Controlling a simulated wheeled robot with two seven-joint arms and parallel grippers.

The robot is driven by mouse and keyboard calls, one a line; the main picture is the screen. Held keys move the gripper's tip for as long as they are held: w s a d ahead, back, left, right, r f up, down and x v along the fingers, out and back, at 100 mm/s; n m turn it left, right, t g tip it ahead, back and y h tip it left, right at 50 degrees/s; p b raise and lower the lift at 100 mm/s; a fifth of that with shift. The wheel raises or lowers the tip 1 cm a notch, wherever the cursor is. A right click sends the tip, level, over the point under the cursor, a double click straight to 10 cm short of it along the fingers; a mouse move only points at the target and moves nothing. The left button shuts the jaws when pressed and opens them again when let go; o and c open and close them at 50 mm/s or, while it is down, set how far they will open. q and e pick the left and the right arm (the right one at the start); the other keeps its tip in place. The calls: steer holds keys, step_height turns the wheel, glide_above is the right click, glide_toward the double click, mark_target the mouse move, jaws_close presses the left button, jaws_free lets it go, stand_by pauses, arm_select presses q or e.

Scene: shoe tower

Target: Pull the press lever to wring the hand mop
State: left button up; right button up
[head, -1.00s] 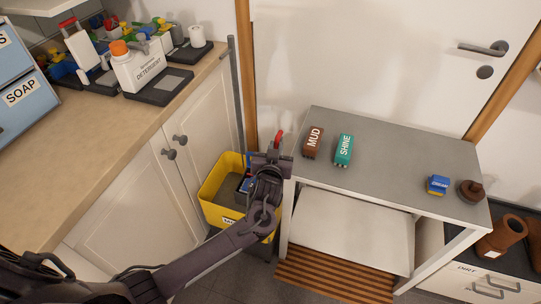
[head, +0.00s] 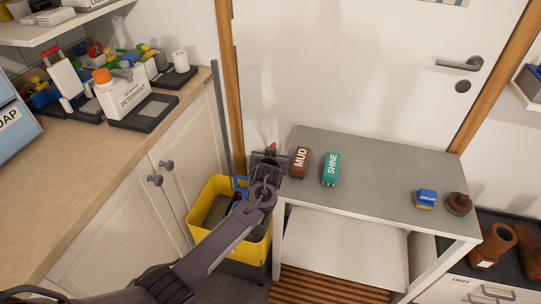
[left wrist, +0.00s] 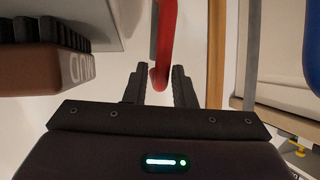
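A yellow mop bucket (head: 207,202) stands on the floor between the cabinet and the grey table, with a blue part (head: 240,183) at its back edge. My left gripper (head: 268,153) is above the bucket's right side, and my arm hides part of it. The tip of the red press lever (head: 273,146) shows just behind the gripper. In the left wrist view the red lever (left wrist: 164,45) hangs down between the fingers of my left gripper (left wrist: 159,72). The fingers are open, with gaps on both sides of it. The hand mop cannot be made out. My right gripper is not in view.
A cabinet (head: 130,215) with a counter is on the left. A door (head: 350,70) is behind.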

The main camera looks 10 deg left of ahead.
arm_select(q)
steer(key=v, duration=0.7)
steer(key=shift+s+r+p, duration=0.2)
steer(key=shift+s+p, duration=0.15)
steer(key=shift+p, duration=0.05)
